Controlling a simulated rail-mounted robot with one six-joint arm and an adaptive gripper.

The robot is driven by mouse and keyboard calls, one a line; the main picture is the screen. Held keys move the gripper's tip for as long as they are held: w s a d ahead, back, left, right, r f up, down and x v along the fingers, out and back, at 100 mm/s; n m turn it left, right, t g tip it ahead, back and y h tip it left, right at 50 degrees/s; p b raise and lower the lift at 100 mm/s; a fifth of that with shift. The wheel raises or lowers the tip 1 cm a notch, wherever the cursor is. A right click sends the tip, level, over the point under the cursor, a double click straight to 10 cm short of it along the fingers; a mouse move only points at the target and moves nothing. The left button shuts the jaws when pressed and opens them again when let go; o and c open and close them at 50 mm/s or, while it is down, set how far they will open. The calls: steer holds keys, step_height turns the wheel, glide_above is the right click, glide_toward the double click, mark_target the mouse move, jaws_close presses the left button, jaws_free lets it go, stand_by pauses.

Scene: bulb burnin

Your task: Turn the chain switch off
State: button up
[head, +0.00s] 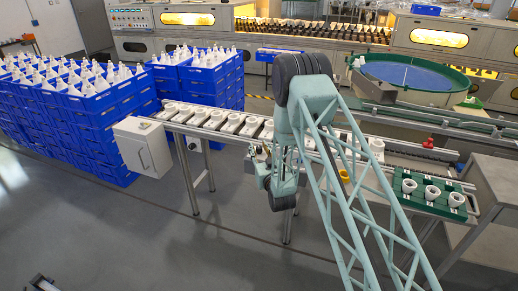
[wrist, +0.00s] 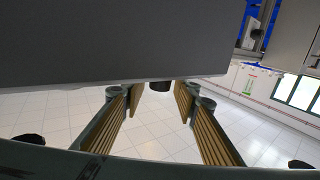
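I cannot make out the chain switch for certain. A grey control box (head: 132,150) stands at the left end of the conveyor (head: 203,136), with a small pale round part on top and a dark mark on its front. My gripper (head: 257,152) is small and partly hidden at the conveyor's near edge, right of the box. A small black part (wrist: 160,86) shows between the far fingertips, below a large grey surface (wrist: 110,40) that I cannot identify.
White holders line the conveyor. Stacked blue crates (head: 85,135) stand at left. A green tray (head: 425,205) with white cups is at right, near a red part (head: 428,143). The front floor (head: 150,240) is mostly clear.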

steer(key=shift+o, duration=0.3)
steer(key=v, duration=1.2)
stand_by(0.7)
